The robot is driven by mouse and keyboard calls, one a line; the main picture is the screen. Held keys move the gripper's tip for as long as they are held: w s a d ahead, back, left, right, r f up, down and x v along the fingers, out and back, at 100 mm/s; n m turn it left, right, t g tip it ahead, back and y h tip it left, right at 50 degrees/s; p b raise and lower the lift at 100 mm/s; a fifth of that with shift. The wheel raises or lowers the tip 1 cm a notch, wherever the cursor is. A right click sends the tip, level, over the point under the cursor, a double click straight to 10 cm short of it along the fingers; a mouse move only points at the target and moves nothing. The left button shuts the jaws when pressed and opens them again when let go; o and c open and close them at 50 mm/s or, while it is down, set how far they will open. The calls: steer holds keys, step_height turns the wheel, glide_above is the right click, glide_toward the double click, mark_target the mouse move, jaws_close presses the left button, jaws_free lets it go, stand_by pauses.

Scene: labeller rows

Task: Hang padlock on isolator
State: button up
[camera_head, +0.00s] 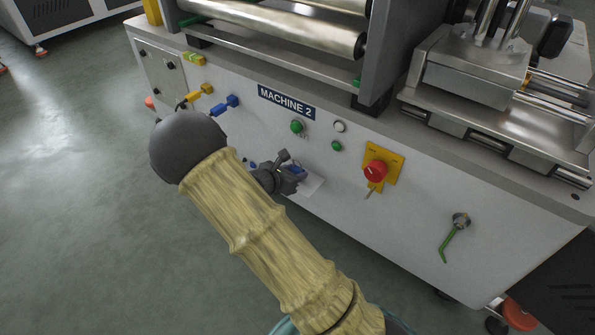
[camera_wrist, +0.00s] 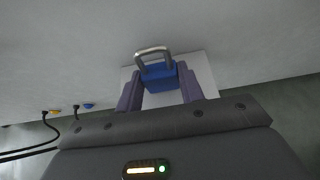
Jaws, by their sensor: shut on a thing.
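A blue padlock (camera_wrist: 158,77) with a grey shackle is between the two fingers of my gripper (camera_wrist: 160,88) in the wrist view, shackle pointing away from the palm. In the head view my gripper (camera_head: 287,173) holds the padlock (camera_head: 298,169) in front of the white machine panel, below the buttons. A white card (camera_head: 312,185) shows by the padlock; whether it is attached I cannot tell. The isolator (camera_head: 375,171) is a red knob on a yellow plate, right of my gripper and apart from the padlock. A small metal piece hangs below the knob.
The panel carries a "MACHINE 2" sign (camera_head: 286,101), a green button (camera_head: 296,126) and blue (camera_head: 225,105) and yellow (camera_head: 198,93) fittings at left. A valve with a green handle (camera_head: 450,240) sticks out at lower right. Open floor (camera_head: 80,150) lies at left.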

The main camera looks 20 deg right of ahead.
mark_target(297, 160)
steer(key=shift+r+p, duration=1.85)
steer(key=shift+r, duration=0.5)
steer(key=s+a+r+p, duration=0.3)
steer(key=s+r+p, duration=0.85)
steer(key=p, duration=0.65)
steer(key=r+p, duration=1)
steer(key=p, duration=0.2)
steer(key=w+r+p, duration=0.1)
steer(key=r+p, duration=1)
steer(key=p, duration=0.1)
steer(key=r+p, duration=1)
steer(key=p, duration=0.3)
steer(key=shift+w+d+r, duration=0.15)
steer(key=shift+w+r, duration=0.1)
steer(key=shift+r, duration=0.1)
steer(key=shift+d, duration=0.1)
